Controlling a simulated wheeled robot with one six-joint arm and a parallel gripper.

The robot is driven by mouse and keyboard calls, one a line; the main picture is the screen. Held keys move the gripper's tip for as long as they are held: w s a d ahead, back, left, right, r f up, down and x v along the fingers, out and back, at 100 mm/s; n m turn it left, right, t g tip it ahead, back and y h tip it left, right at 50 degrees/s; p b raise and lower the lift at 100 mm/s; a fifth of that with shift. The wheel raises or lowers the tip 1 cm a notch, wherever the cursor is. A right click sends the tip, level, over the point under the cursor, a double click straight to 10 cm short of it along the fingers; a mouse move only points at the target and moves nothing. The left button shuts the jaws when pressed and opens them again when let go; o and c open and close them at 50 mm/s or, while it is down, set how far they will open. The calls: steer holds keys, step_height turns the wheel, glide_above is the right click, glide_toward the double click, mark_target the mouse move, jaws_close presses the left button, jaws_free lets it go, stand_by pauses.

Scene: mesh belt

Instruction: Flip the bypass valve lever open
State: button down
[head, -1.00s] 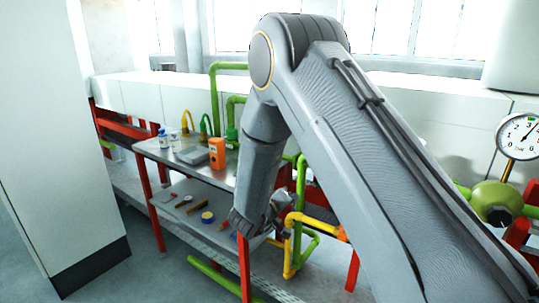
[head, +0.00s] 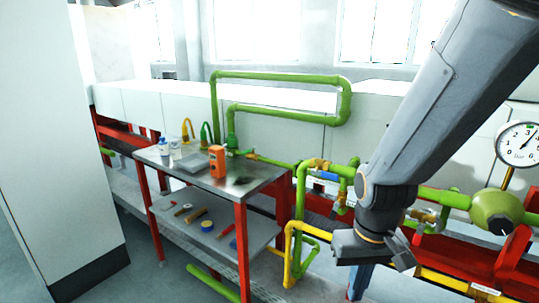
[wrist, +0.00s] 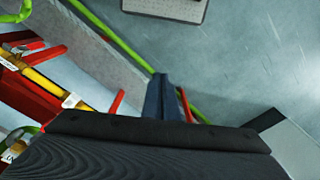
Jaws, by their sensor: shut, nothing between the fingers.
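My gripper (head: 359,283) hangs low in the right half of the head view, its fingers pointing down and closed with nothing between them. In the wrist view the narrow closed fingers (wrist: 161,92) stand out over the grey floor. A small blue lever-like part (head: 327,176) sits on the green and brass pipework left of my arm, apart from the gripper. More brass valve fittings (head: 421,215) show to the right, just beyond my wrist. I cannot tell which part is the bypass valve lever; some pipework is hidden behind my arm.
A steel table (head: 245,183) with an orange device (head: 217,161) stands left. A yellow pipe (head: 289,255) rises between table and gripper. A round gauge (head: 519,144) is at right. The wrist view shows a tagged yellow pipe (wrist: 47,84), red supports and open floor.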

mark_target(334, 212)
steer(key=w+a+f+n+t+h+b, duration=0.1)
steer(key=w+a+n+t+b, duration=0.2)
steer(key=w, duration=0.8)
steer(key=w+a+f+t+h+b, duration=0.1)
steer(key=w+a+t+h+b, duration=0.25)
steer(key=w, duration=0.85)
steer(key=w+a+f+n+t+b, duration=0.2)
steer(key=w+a+t, duration=0.25)
steer(key=w, duration=0.65)
steer(key=d+f+h+b, duration=0.1)
steer(key=d+h+b, duration=0.1)
steer(key=d+h, duration=0.7)
steer(key=shift+d+f+n+g+b, duration=0.3)
steer(key=shift+d+f+b, duration=0.1)
steer(key=shift+d, duration=0.75)
